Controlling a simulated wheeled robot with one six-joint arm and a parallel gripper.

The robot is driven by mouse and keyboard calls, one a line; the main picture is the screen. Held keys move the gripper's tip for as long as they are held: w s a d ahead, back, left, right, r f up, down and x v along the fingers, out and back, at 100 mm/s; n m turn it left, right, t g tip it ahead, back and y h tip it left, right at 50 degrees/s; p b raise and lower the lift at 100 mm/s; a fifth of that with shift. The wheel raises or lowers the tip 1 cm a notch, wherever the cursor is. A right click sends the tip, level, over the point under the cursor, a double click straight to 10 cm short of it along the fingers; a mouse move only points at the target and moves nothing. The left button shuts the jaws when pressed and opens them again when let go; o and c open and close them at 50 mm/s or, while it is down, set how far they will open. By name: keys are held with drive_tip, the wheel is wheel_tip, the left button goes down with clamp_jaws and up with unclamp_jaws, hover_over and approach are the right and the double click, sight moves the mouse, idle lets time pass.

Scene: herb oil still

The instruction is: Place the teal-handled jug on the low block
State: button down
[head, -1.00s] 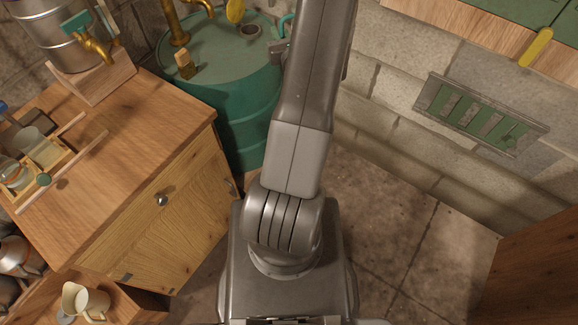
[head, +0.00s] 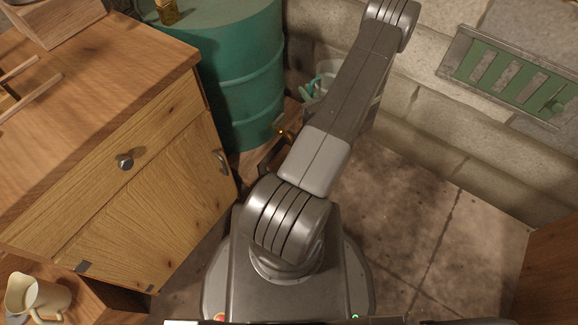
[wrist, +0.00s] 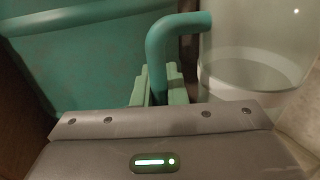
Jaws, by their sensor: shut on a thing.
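The teal-handled jug (head: 311,92) is pale and clear-walled, and stands upright beside the teal drum, partly hidden behind my arm. In the wrist view its clear body (wrist: 250,45) fills the upper right, with the teal handle (wrist: 170,48) at the centre. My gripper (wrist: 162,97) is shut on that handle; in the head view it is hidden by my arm. A low wooden block (head: 252,160) shows on the floor by the drum, partly covered by my arm. I cannot tell whether the jug touches it.
The teal drum (head: 243,75) stands left of the jug, with a small brass tap (head: 283,132) low beside it. A wooden cabinet (head: 150,190) fills the left. A block wall with a green vent (head: 510,75) is at right. Floor right of my base is clear.

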drive_tip(key=s+f+n+g+y+b, duration=0.1)
drive_tip(key=s+f+b, duration=0.35)
drive_tip(key=f, duration=0.85)
drive_tip(key=s+f+n+g+y+b, duration=0.1)
drive_tip(key=s+f+y+b, duration=0.1)
drive_tip(key=s+f, duration=0.8)
drive_tip(key=s+f+n+g+y+b, duration=0.1)
drive_tip(key=s+f+b, duration=0.3)
drive_tip(key=f, duration=1.1)
drive_tip(key=b, duration=0.4)
hover_over(276, 166)
drive_tip(key=s, duration=0.3)
drive_tip(key=shift+s+f, duration=0.1)
drive_tip(key=shift+s, duration=0.05)
drive_tip(key=shift+d+f, duration=0.15)
drive_tip(key=shift+f, duration=0.55)
drive_tip(key=c, duration=1.5)
unclamp_jaws()
drive_tip(key=shift+f, duration=0.1)
drive_tip(key=shift+o, duration=0.2)
